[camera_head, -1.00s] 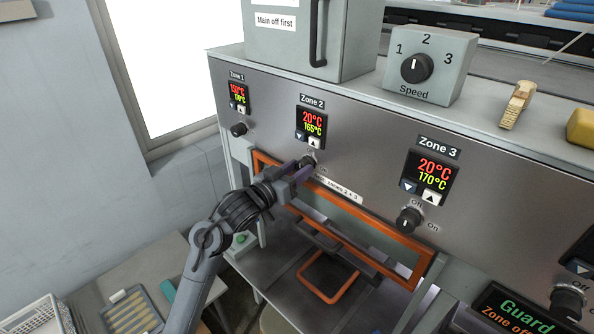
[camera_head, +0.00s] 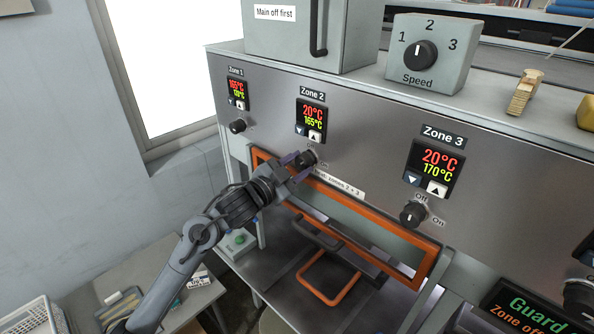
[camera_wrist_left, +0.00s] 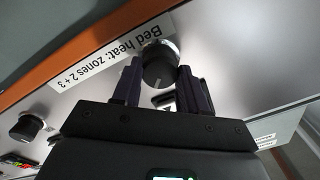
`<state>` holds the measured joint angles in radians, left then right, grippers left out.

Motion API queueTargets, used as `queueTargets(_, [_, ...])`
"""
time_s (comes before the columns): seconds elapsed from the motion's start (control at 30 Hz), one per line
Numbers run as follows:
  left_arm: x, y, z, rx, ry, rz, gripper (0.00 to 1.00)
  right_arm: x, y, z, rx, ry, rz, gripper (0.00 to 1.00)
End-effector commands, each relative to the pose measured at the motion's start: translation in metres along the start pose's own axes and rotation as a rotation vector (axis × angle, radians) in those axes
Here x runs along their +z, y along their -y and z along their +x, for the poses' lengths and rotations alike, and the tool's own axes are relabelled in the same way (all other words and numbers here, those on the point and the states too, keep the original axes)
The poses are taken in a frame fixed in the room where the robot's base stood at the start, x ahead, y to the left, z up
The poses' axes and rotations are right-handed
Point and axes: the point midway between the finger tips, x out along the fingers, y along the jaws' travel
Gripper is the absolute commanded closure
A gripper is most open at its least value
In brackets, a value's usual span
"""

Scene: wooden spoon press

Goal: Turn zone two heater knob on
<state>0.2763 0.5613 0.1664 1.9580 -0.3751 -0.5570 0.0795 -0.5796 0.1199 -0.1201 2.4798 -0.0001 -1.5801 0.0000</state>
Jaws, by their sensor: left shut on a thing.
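The Zone 2 heater knob (camera_head: 308,158) is a dark round knob under the Zone 2 display (camera_head: 311,117), which reads 20°C in red above 165°C in green. My left gripper (camera_head: 298,163) is at this knob, shut on it. In the left wrist view the knob (camera_wrist_left: 159,62) sits between the dark fingertips of my left gripper (camera_wrist_left: 158,80), with a pale mark on its face. The fingers partly cover the Off and On labels around it. My right gripper is not in view.
A white "zones 2 + 3" label (camera_head: 340,186) and an orange frame (camera_head: 395,236) lie just below the gripper. The speed box (camera_head: 430,55) stands on top.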

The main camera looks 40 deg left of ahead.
Motion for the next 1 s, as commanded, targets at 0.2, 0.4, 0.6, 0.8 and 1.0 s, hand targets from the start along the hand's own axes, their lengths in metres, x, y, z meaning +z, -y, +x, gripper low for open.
queueTargets(0.2, [0.003,-0.002,0.0,0.001,-0.01,0.211,0.88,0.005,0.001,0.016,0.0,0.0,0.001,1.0])
queueTargets(0.4, [0.003,-0.002,0.0,0.003,-0.017,0.397,0.88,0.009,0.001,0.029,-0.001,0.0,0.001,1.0])
queueTargets(0.6, [0.003,-0.002,0.0,0.004,-0.024,0.561,0.88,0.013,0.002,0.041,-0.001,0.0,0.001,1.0])
queueTargets(0.8, [0.002,-0.002,0.0,0.004,-0.029,0.684,0.88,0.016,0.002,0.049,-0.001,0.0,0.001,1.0])
queueTargets(1.0, [0.002,-0.002,0.0,0.006,-0.032,0.755,0.88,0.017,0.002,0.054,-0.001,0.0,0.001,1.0])
